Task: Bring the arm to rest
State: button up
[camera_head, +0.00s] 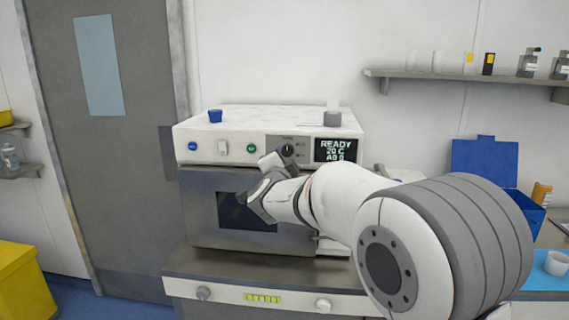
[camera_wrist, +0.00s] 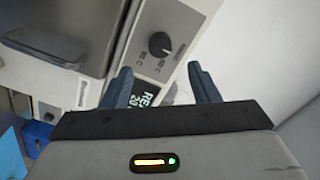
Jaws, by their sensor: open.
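My gripper (camera_head: 262,187) is at the end of my white and grey arm, in front of the white oven-like machine (camera_head: 270,118). In the wrist view my gripper (camera_wrist: 160,85) shows two dark fingers spread apart with nothing between them. Beyond the fingers are the machine's black knob (camera_wrist: 161,44) and part of its display (camera_wrist: 146,94). In the head view the display (camera_head: 335,149) reads "READY 20 C". The machine's door (camera_head: 205,225) looks shut, and my gripper and forearm hide part of its front. I cannot tell how far the fingers are from the panel.
A shelf (camera_head: 470,77) with bottles hangs at the upper right. A blue bin (camera_head: 527,208) is at the right. A yellow bin (camera_head: 22,285) stands at the lower left.

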jog(key=s+d+f+n+g, duration=0.4)
jog(key=s+d+f+g, duration=0.1)
jog(key=s, duration=0.8)
jog(key=s+d+f+n+g, duration=0.4)
jog(key=s+d+f, duration=0.3)
jog(key=s, duration=0.6)
jog(key=s+d+f+n+g, duration=0.4)
jog(key=s+d+f+g, duration=0.2)
jog(key=s+d, duration=0.4)
jog(key=s, duration=0.3)
jog(key=shift+s+f+y, duration=0.2)
jog(key=shift+y, duration=0.1)
jog(key=shift+d, duration=0.1)
